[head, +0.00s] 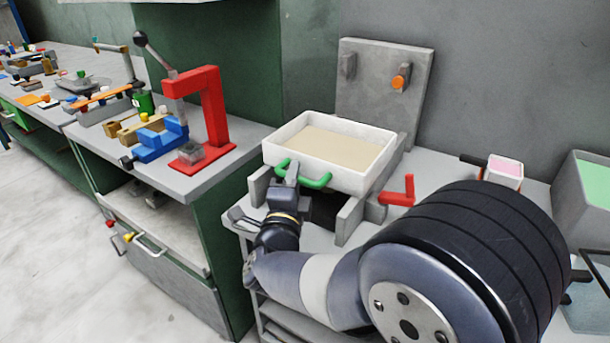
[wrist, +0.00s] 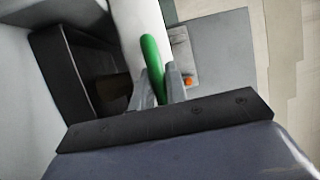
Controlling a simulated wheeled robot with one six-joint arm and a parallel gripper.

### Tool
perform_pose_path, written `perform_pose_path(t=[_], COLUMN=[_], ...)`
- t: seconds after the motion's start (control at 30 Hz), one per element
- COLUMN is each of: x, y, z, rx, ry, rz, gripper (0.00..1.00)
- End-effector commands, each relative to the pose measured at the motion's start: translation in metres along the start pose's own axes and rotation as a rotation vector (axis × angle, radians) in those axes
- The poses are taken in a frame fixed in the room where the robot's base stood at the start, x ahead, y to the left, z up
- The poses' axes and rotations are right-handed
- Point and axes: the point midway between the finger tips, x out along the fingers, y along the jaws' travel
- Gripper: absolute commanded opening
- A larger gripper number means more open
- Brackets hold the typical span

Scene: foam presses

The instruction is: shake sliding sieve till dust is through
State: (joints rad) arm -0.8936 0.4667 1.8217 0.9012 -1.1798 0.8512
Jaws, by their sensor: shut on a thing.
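The sliding sieve (head: 278,150) is a white, open-topped box with a pale beige layer inside. It sits on grey rails on the bench in the head view. A green handle (head: 318,182) is on its front side. My gripper (head: 287,172) is shut on the left part of that handle. In the wrist view the green handle (wrist: 152,62) stands between the two grey fingers (wrist: 164,85), with the white sieve wall beyond. I cannot tell whether the beige layer is dust or bare mesh. The space under the sieve is mostly hidden and dark.
A grey back plate (head: 378,95) with an orange knob stands behind the sieve. A red lever (head: 398,191) is at its right. A small box with pink contents (head: 504,171) stands farther right. A red press (head: 212,115) and blue vise (head: 160,139) are on the left bench.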

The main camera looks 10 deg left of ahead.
Motion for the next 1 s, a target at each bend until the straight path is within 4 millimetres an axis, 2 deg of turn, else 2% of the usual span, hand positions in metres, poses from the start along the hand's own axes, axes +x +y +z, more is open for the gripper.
perform_pose_path(t=[0.33,0.37,0.6,0.87,1.0], x=[-0.004,-0.004,-0.004,-0.005,-0.017], y=[-0.001,-0.001,-0.001,-0.001,0.0], z=[0.001,0.001,0.001,0.001,0.002], rx=[-0.001,-0.001,-0.001,-0.001,0.0], ry=[-0.001,-0.001,0.0,-0.001,-0.003], rz=[0.002,0.002,0.002,0.002,0.002], gripper=[0.0,0.16,0.35,0.36,0.36])
